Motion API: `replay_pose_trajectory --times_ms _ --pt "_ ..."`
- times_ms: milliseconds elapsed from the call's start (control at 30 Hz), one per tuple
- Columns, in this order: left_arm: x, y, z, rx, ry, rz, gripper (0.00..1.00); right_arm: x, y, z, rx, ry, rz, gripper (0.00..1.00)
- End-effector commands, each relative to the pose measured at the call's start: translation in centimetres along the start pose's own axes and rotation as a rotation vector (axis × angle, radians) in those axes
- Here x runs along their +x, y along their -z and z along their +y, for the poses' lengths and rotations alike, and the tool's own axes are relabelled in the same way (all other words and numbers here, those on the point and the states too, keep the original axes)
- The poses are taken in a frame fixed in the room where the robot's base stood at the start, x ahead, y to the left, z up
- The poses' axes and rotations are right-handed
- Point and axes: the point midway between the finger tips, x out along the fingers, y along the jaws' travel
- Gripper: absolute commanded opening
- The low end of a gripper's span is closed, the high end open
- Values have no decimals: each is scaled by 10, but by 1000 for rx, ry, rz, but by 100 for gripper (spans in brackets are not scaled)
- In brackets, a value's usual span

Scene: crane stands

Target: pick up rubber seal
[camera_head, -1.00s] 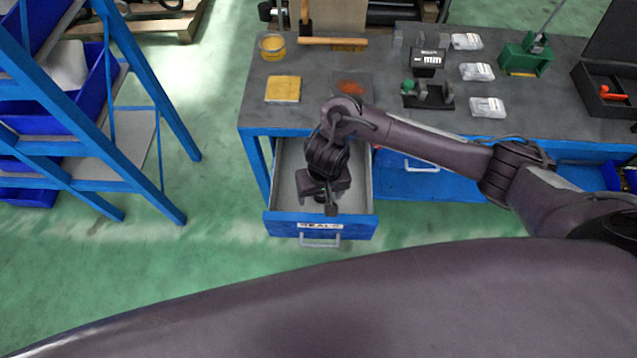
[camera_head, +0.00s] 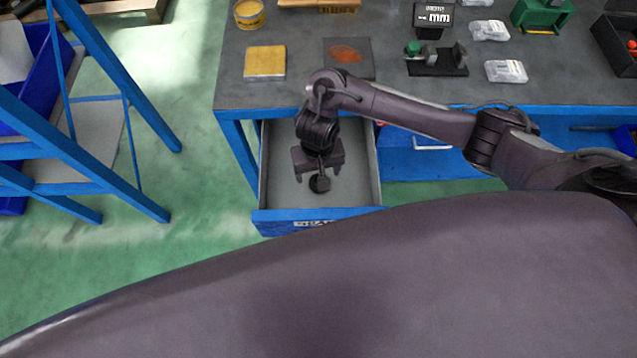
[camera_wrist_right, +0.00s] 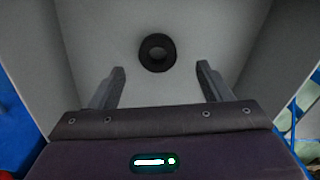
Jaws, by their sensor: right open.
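The rubber seal is a small black ring (camera_wrist_right: 157,52) lying flat on the grey floor of the open drawer in the right wrist view. My right gripper (camera_wrist_right: 160,68) is open, with a finger on each side of the view. The seal shows between and a little beyond the fingertips, touching neither. In the head view my right gripper (camera_head: 318,178) points down over the inside of the blue drawer (camera_head: 364,190). My left gripper is not in view.
The drawer's side walls stand close around the right gripper. The grey workbench (camera_head: 290,30) above holds a yellow block (camera_head: 265,62), a yellow tin (camera_head: 249,13), a black stand (camera_head: 437,62) and clear bags (camera_head: 506,71). A blue rack (camera_head: 100,120) stands at left.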

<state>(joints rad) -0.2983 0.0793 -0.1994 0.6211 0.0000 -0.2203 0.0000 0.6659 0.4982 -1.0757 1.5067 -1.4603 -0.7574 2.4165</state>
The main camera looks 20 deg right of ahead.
Motion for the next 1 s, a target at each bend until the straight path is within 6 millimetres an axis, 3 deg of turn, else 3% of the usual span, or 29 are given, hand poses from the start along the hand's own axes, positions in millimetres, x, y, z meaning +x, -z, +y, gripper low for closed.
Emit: replay_pose_trajectory --times_ms 200,300,633,1000 --pt "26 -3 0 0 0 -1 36 37 -2 4 1 0 -2 72" --pt "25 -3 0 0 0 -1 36 45 -1 3 1 0 -1 72" --pt "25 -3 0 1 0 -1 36 50 -1 3 -1 0 1 70" --pt "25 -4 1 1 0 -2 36 49 -1 3 -1 1 1 24"
